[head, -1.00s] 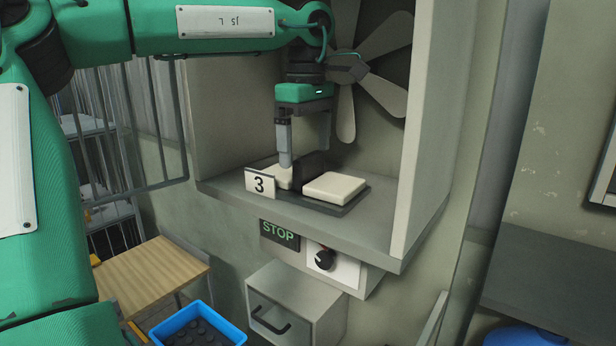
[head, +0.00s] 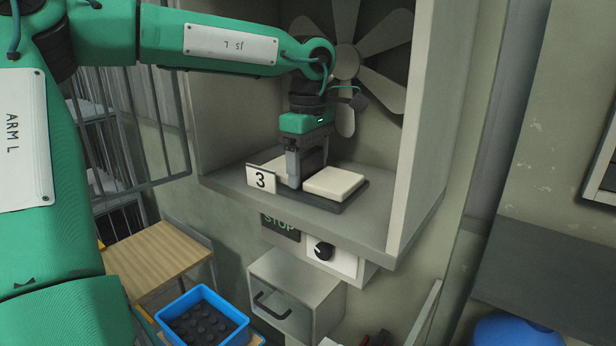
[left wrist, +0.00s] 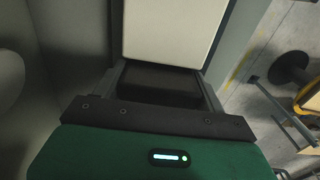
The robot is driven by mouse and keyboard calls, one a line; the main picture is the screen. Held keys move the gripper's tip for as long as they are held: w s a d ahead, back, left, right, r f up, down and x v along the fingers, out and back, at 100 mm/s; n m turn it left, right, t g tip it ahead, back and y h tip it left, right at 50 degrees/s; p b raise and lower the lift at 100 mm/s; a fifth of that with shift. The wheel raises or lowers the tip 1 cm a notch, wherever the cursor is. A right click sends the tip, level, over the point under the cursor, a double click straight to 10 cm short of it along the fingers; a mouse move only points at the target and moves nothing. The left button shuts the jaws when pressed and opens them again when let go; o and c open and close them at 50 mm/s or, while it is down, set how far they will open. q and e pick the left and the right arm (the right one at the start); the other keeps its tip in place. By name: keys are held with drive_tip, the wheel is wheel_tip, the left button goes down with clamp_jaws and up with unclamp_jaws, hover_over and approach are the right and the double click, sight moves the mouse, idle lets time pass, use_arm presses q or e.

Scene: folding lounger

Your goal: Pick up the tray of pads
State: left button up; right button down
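The dark tray (head: 345,203) lies flat on the grey shelf of the cabinet. It bears a cream pad (head: 334,182) on the right and another cream pad (head: 276,165) on the left, partly hidden by the number 3 sign. A dark upright handle (head: 312,163) stands between the pads. My left gripper (head: 308,172) points down with its fingers apart around the handle. In the left wrist view the dark handle (left wrist: 160,82) lies between the spread fingers, with one pad (left wrist: 170,30) beyond; a firm grip does not show. My right gripper is out of view.
The number 3 sign (head: 261,179) stands at the shelf's front edge. Cabinet walls flank the tray, with a fan (head: 362,60) behind. Below are a STOP panel (head: 280,226), a knob (head: 323,250), a drawer box (head: 297,295) and a blue crate (head: 202,318).

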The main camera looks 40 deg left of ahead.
use_arm(q)
drive_tip(key=c, duration=0.3)
drive_tip(key=shift+r, duration=0.1)
